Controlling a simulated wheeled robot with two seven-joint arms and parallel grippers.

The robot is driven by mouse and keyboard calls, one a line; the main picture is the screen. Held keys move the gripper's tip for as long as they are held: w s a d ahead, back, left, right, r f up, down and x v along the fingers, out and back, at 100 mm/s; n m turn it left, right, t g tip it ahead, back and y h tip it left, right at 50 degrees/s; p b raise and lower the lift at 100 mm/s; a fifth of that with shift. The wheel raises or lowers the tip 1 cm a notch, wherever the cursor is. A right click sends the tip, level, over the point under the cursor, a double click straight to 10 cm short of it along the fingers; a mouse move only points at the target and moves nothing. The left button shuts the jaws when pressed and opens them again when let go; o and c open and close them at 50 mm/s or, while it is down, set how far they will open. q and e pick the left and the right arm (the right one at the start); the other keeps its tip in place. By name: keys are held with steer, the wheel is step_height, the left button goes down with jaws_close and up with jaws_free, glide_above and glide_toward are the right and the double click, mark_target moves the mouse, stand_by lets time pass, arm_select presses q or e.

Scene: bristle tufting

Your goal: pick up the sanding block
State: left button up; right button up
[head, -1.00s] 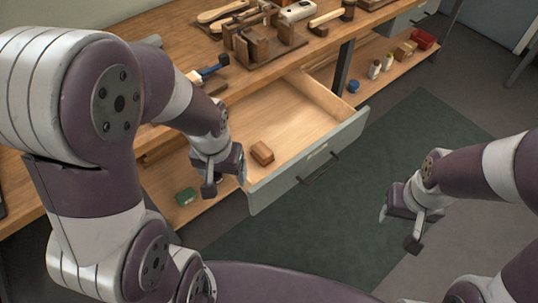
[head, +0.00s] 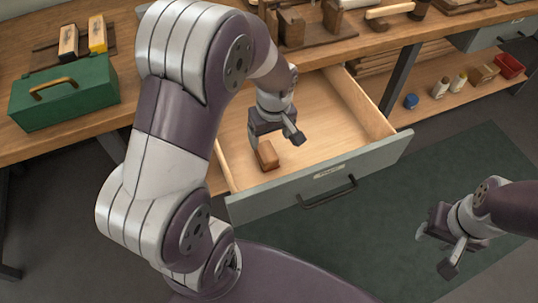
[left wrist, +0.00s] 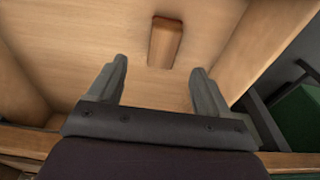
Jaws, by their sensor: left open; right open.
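The sanding block (head: 267,155) is a small brown wooden block lying on the floor of the open drawer (head: 320,118), near its left side. It also shows in the left wrist view (left wrist: 165,41), beyond the fingertips and between their lines. My left gripper (head: 272,140) is over the drawer, right by the block and hiding part of it in the head view. In the left wrist view its two fingers (left wrist: 158,80) are apart with nothing between them. My right gripper (head: 436,240) is open and empty, out over the floor mat at the right.
The drawer front with its dark handle (head: 328,192) stands out from the bench. A green toolbox (head: 65,95) sits on the bench at the left. Small bottles and a red bin (head: 508,66) are on the lower shelf. The green mat (head: 450,170) is clear.

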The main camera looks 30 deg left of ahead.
mark_target(267, 151)
arm_select(q)
steer(key=f, duration=0.3)
steer(key=shift+w+a+f, duration=0.1)
steer(key=shift+w+f, duration=0.05)
steer(key=shift+w, duration=0.05)
steer(key=shift+s+a+f+b, duration=0.1)
steer(key=shift+f+b, duration=0.15)
steer(key=shift+b, duration=0.1)
steer(key=f, duration=0.1)
steer(key=f+b, duration=0.1)
steer(key=f, duration=0.2)
steer(key=shift+a+f+b, duration=0.15)
steer(key=shift+a+b, duration=0.2)
steer(key=shift+b, duration=0.05)
steer(key=shift+f, duration=0.3)
steer(key=shift+r, duration=0.1)
arm_select(e)
step_height(267, 151, down, 3)
arm_select(q)
steer(key=c, duration=1.1)
step_height(267, 151, up, 10)
steer(key=p, duration=0.3)
arm_select(e)
step_height(267, 151, up, 3)
steer(key=shift+r, duration=0.1)
